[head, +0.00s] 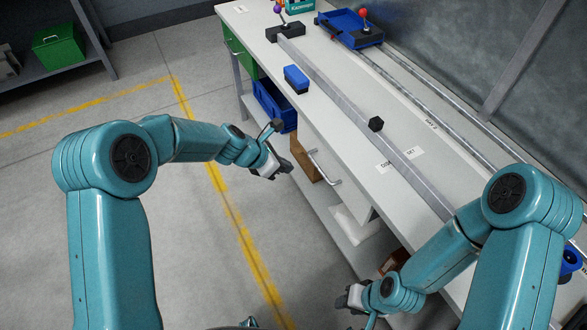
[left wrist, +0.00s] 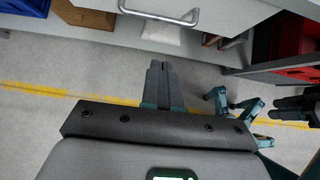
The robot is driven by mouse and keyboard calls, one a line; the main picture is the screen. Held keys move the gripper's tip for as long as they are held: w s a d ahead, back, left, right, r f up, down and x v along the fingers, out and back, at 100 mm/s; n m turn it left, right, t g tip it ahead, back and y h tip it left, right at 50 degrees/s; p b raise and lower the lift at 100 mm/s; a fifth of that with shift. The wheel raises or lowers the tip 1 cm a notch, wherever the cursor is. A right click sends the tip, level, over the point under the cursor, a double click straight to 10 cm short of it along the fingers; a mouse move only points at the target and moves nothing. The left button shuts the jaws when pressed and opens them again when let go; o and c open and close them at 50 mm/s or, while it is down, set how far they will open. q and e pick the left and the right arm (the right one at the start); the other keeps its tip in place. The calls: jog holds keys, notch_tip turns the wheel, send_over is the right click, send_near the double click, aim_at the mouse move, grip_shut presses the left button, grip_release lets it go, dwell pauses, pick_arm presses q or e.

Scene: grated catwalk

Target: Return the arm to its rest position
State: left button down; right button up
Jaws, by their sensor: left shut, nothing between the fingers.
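My right arm is at the lower right of the head view. Its gripper (head: 352,298) is low beside the bench front, partly hidden by its own arm, and its opening cannot be made out.
The workbench (head: 337,98) carries a blue block (head: 296,79), a small black cube (head: 376,124), a blue tray (head: 345,27) and a long grey rail. A drawer handle (head: 325,168) sticks out near my left gripper. Open floor (head: 190,270) with yellow lines lies left.

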pick_arm(q)
jog(key=s+a+f+m+g+y, duration=0.1)
jog(key=s+a+f+m+g, duration=0.25)
jog(key=s+f, duration=1)
jog(key=s+f+m+y, duration=0.1)
jog(key=s+m, duration=1.5)
jog(key=m, duration=0.3)
jog(key=shift+s+a+f, duration=0.25)
jog(key=shift+a+f, duration=0.1)
jog(key=shift+a, duration=0.1)
jog(key=shift+d+g, duration=0.15)
jog(key=shift+g, duration=0.1)
